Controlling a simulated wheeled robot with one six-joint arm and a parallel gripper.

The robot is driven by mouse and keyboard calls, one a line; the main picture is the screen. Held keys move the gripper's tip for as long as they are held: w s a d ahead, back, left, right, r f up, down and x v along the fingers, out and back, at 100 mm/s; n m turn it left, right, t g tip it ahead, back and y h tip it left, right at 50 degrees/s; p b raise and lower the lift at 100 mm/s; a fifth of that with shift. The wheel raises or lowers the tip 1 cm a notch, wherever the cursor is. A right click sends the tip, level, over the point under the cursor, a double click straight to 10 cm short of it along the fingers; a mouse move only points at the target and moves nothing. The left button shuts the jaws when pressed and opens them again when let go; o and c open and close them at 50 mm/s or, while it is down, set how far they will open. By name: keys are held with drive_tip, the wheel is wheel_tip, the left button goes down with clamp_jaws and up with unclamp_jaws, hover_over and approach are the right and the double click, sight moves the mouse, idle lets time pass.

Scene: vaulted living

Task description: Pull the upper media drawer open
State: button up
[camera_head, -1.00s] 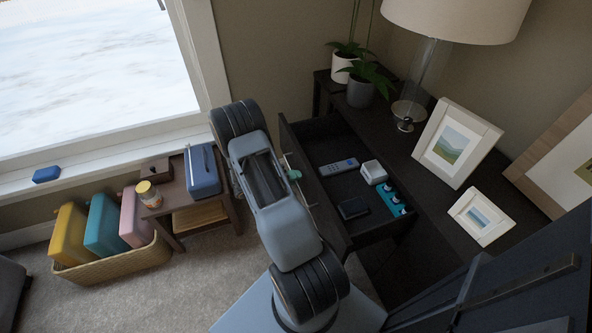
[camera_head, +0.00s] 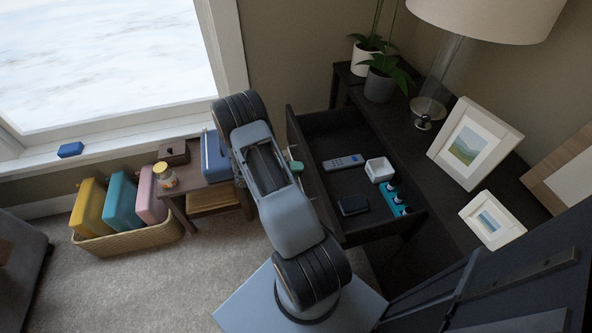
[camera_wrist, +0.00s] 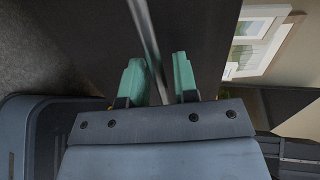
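The upper media drawer (camera_head: 325,134) stands well out of the dark console (camera_head: 460,213) in the head view. Its inside is visible. My gripper (camera_head: 295,167) is at the outer side of the drawer front, mostly hidden behind my arm; a green fingertip shows. In the wrist view, the metal bar handle (camera_wrist: 147,32) runs between the two green fingers of my gripper (camera_wrist: 159,80). The fingers are apart, with a visible gap between the bar and the right finger. The drawer holds a grey remote (camera_head: 343,161), a white box (camera_head: 379,169), a dark case (camera_head: 353,204) and a teal holder (camera_head: 394,197).
A lamp (camera_head: 450,75), potted plants (camera_head: 380,84) and picture frames (camera_head: 472,146) stand on the console. A low side table (camera_head: 205,185) and a basket (camera_head: 130,240) with coloured folders are at left. Carpet (camera_head: 150,285) is clear in the foreground.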

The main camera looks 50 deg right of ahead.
drive_tip(key=shift+o, duration=0.5)
drive_tip(key=shift+w, duration=0.1)
drive_tip(key=p+v, duration=0.1)
drive_tip(key=v, duration=1.2)
drive_tip(key=shift+a+r, duration=0.15)
drive_tip(key=shift+a, duration=0.25)
drive_tip(key=shift+w, duration=0.1)
